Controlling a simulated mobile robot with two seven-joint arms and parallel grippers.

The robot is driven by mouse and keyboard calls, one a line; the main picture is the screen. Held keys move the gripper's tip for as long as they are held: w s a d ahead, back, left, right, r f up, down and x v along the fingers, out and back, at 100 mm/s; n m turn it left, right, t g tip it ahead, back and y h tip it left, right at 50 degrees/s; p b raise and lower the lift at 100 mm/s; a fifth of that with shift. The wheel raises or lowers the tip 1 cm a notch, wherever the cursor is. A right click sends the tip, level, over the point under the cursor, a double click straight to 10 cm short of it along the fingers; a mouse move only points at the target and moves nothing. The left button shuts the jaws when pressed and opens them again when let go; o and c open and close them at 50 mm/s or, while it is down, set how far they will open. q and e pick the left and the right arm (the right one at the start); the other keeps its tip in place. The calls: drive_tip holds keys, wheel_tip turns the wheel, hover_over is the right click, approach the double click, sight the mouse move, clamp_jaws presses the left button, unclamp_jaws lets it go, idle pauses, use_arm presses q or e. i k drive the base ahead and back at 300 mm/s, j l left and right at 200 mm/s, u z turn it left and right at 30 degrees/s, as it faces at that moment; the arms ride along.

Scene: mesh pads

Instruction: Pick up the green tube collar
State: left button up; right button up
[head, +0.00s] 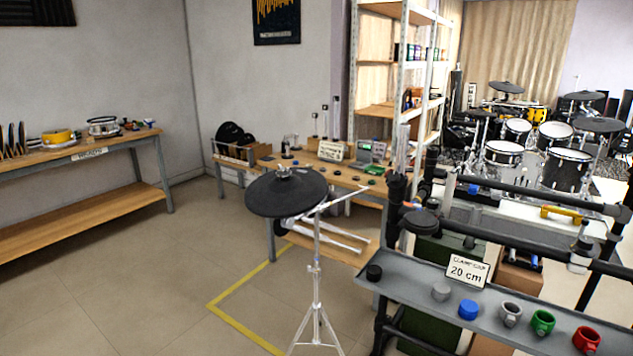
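The green tube collar (542,322) stands on a long grey shelf (415,285) at the lower right of the head view. It sits between a grey collar (510,313) on its left and a red collar (586,339) on its right, apart from both. It has a round ring body with a small knob at its side. Neither of my grippers is in view.
Left along the shelf are a blue piece (468,309), a light grey piece (441,291), a black piece (374,273) and a "20 cm" sign (467,271). Dark rack tubes run above and behind the shelf. A cymbal stand (316,270) stands left; open floor lies beyond.

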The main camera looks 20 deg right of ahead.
sight(542, 322)
drive_tip(key=k+l+z, duration=0.1)
drive_tip(key=z, duration=0.2)
drive_tip(key=i+j+z, duration=0.1)
drive_tip(key=z, duration=1.4)
